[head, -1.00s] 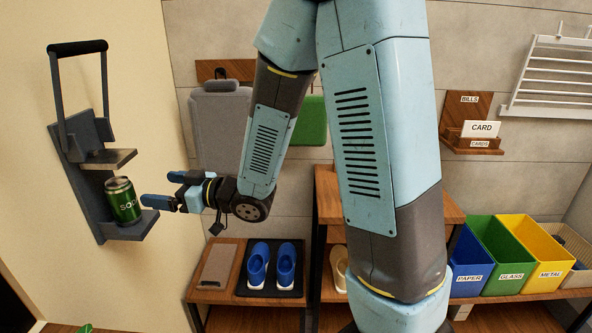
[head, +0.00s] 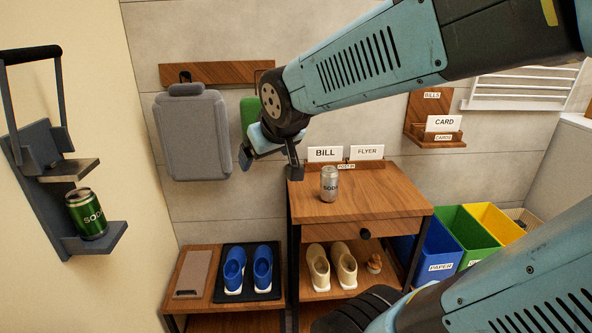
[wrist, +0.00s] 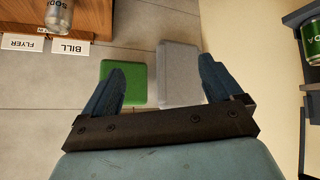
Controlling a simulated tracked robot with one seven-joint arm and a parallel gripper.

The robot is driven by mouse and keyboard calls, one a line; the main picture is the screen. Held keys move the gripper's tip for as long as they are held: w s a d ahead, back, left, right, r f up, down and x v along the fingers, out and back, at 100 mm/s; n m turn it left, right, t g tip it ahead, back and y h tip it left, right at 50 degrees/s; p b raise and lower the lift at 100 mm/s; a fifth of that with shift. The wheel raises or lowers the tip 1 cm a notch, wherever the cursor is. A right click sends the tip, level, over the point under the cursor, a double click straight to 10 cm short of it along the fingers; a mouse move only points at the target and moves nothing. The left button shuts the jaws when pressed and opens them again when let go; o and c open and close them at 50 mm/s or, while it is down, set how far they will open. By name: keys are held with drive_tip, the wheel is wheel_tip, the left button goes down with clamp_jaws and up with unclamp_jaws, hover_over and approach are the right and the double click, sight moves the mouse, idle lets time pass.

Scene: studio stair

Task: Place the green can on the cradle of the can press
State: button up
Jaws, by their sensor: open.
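The green can (head: 86,214), labelled SODA, stands on the lower shelf, the cradle (head: 108,238), of the wall-mounted can press (head: 50,205) at the left. It leans slightly in the picture, as the press does. The press's upper plate (head: 72,170) is above the can with a gap, and its black-gripped handle (head: 30,54) is raised. The can also shows at the right edge of the wrist view (wrist: 312,42). My gripper (head: 268,160) is open and empty, well to the right of the press, in front of the back wall. Its two fingers are spread in the wrist view (wrist: 165,85).
A silver soda can (head: 329,184) stands on the wooden cabinet (head: 400,205), before BILL (head: 325,154) and FLYER (head: 367,152) cards. A grey padded item (head: 192,135) hangs behind. Shoes (head: 262,268) sit below. Coloured bins (head: 470,240) stand at right.

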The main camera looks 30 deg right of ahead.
drive_tip(key=s+d+m+g, duration=0.1)
drive_tip(key=s+g, duration=0.2)
drive_tip(key=s, duration=0.8)
drive_tip(key=shift+r+m, duration=0.3)
drive_tip(key=shift+r, duration=0.1)
